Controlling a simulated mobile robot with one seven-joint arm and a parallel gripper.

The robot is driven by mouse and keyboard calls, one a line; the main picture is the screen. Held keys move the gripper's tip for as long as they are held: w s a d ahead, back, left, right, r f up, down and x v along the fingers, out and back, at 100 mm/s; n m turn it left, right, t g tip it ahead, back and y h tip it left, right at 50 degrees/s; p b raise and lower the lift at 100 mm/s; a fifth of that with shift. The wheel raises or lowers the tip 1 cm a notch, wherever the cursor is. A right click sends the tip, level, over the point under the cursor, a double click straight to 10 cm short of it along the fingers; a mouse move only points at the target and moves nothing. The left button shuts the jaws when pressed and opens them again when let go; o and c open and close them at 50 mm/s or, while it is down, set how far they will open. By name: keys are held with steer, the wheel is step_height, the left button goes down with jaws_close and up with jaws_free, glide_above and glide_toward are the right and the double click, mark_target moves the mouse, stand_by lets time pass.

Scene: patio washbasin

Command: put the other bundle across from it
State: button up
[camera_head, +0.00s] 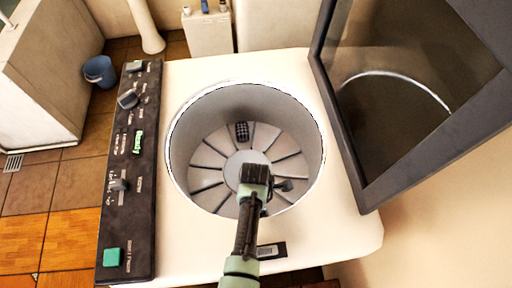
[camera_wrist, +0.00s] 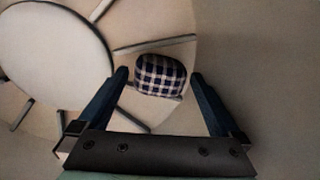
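A small dark checked bundle (camera_head: 242,131) lies on the far side of the washer drum's floor, beyond the round centre disc. My gripper (camera_head: 280,185) is down inside the drum, right of the disc and largely hidden by my wrist in the head view. In the wrist view, a blue-and-white checked bundle (camera_wrist: 160,73) lies on the drum floor between two ribs, right of the pale disc (camera_wrist: 52,55). My open fingers (camera_wrist: 159,76) stand on either side of it, with a narrow gap at each side. I cannot tell for certain whether this is a second bundle.
The raised lid (camera_head: 350,110) stands open at the right. A control panel (camera_head: 130,175) with knobs and a green button runs along the left. A blue bucket (camera_head: 100,71) is on the tiled floor.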

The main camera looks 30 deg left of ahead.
step_height(320, 180, up, 13)
steer(key=shift+w+a, duration=0.3)
steer(key=shift+w, duration=0.1)
